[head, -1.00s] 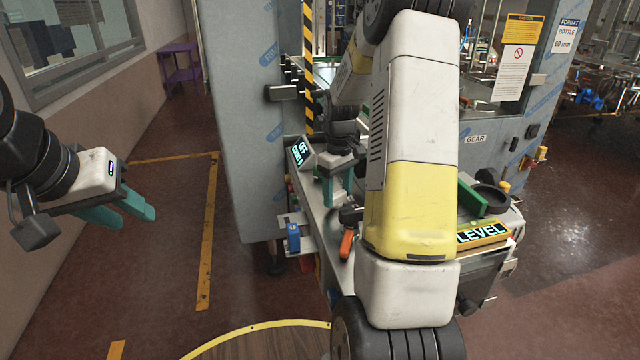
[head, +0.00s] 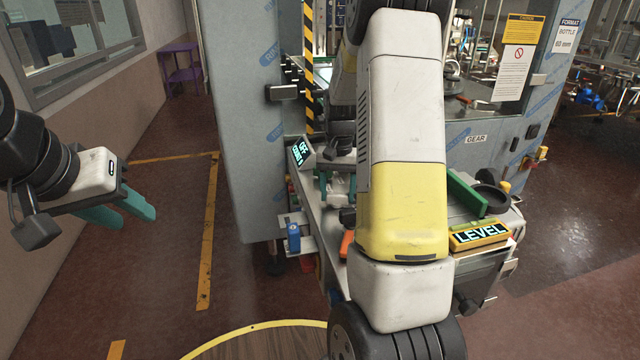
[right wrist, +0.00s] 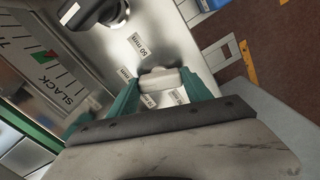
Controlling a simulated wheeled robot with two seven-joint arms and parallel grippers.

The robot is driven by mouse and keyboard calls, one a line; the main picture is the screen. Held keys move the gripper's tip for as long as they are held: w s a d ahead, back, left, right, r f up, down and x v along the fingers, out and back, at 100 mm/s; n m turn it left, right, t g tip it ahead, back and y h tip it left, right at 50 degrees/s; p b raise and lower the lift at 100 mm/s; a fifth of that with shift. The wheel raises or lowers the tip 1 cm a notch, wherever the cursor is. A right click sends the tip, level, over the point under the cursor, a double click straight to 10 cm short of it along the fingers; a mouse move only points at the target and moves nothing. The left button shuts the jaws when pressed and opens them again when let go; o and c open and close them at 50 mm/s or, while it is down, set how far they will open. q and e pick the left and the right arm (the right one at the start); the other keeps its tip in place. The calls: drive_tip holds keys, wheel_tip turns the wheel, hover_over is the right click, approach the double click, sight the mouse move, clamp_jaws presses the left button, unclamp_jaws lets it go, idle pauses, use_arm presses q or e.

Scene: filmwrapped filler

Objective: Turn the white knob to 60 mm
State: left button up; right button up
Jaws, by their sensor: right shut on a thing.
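The white knob (right wrist: 160,78) sits on a grey metal panel in the right wrist view, between the two green fingers of my right gripper (right wrist: 163,92), which is shut on it. Small labels stand around the knob; one reads "50 mm" (right wrist: 135,42), and others are partly covered. I cannot tell which label the knob points to. My left gripper (head: 138,214) is open and empty over the floor at the left.
A format sign (head: 567,36) reads "BOTTLE 60 mm". A small display (head: 299,152) stands behind the right gripper. A yellow "LEVEL" box (head: 480,236) and a green bar (head: 467,195) are on the bench's right. A blue part (head: 293,236) juts out left. A scale marked "SLACK" (right wrist: 52,75) is beside the knob.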

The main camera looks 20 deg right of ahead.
sight(337, 194)
drive_tip(key=shift+w+m, duration=0.1)
drive_tip(key=shift+m, duration=0.6)
drive_tip(key=o, duration=1.4)
drive_tip(key=shift+c, duration=0.2)
drive_tip(key=shift+r, duration=0.15)
wheel_tip(337, 194, up, 6)
drive_tip(key=shift+r, duration=0.8)
